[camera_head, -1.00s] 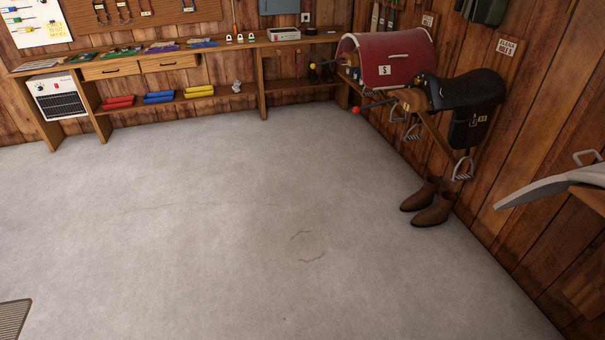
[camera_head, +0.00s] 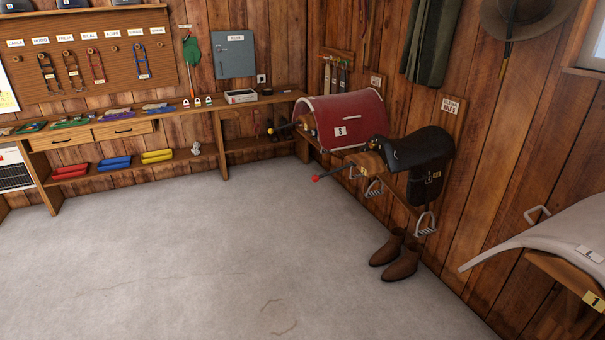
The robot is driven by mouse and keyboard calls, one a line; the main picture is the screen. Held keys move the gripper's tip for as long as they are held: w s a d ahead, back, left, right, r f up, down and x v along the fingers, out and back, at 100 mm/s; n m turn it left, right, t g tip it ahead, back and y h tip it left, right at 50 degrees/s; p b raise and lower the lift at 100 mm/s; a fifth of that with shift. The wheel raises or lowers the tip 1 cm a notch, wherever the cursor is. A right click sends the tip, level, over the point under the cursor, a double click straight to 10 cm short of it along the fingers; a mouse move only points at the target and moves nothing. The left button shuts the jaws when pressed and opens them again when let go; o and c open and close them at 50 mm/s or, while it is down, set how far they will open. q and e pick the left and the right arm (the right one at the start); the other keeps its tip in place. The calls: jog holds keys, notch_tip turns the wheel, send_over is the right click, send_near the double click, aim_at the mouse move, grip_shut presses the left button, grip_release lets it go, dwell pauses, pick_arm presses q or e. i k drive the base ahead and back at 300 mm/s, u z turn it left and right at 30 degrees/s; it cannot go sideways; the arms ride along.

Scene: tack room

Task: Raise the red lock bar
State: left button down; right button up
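A dark bar with a red tip (camera_head: 317,178) sticks out toward the left from below the black saddle (camera_head: 418,149) on the right wall rack. It looks close to level, with the tip slightly low. A second dark bar with a yellow tip (camera_head: 271,131) sticks out from below the red covered saddle (camera_head: 345,118), farther back. Neither of my grippers is in view.
Brown boots (camera_head: 400,262) stand on the floor under the black saddle. A pale saddle-shaped cover (camera_head: 550,240) juts in at the right. A workbench (camera_head: 215,108) runs along the back wall. The grey floor (camera_head: 190,255) in front is clear.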

aim_at(315, 179)
jog(key=u, duration=0.2)
jog(key=i, duration=1.25)
jog(key=z, duration=0.5)
jog(key=i, duration=1.05)
jog(key=z, duration=0.55)
